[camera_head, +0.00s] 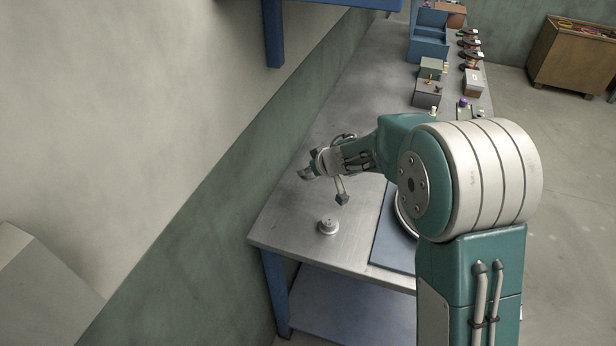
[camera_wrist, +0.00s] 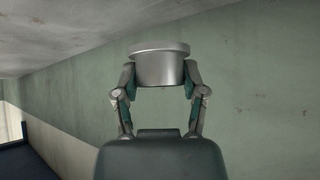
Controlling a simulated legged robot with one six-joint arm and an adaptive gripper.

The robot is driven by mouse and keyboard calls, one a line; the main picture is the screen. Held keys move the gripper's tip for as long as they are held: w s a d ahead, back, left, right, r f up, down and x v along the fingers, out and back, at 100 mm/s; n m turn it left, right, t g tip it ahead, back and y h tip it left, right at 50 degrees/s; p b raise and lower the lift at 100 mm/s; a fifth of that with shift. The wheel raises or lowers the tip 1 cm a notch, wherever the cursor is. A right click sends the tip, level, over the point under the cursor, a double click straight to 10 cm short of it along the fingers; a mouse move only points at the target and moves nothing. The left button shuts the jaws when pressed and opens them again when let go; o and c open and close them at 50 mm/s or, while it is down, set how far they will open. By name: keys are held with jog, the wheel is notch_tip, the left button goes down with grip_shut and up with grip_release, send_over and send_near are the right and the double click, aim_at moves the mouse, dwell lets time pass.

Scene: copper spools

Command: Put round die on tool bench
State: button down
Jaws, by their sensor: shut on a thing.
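My gripper (camera_wrist: 160,82) is shut on the round die (camera_wrist: 160,66), a smooth grey metal piece with a wider rim, in the wrist view. One finger presses on each side of it. In the head view my gripper (camera_head: 322,172) reaches left over the near end of the tool bench (camera_head: 285,228), a long grey metal top on blue legs. It appears held above the top. The die is hard to make out there among the fingers.
A small round metal piece (camera_head: 328,227) stands on the bench near its front corner. A blue panel (camera_head: 390,242) lies to its right, partly behind my arm. Boxes and a blue bin (camera_head: 428,45) stand at the far end. A wall runs along the left.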

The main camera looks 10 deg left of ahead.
aim_at(308, 184)
jog(key=w+f, duration=0.1)
jog(key=w+a+f, duration=0.1)
jog(key=f, duration=0.1)
jog(key=shift+w+a+f, duration=0.1)
jog(key=shift+w+f, duration=0.2)
jog(key=shift+w, duration=0.1)
jog(key=shift+w+f, duration=0.1)
jog(key=shift+f, duration=1.45)
jog(key=shift+c, duration=0.8)
grip_release()
jog(key=shift+f, duration=0.1)
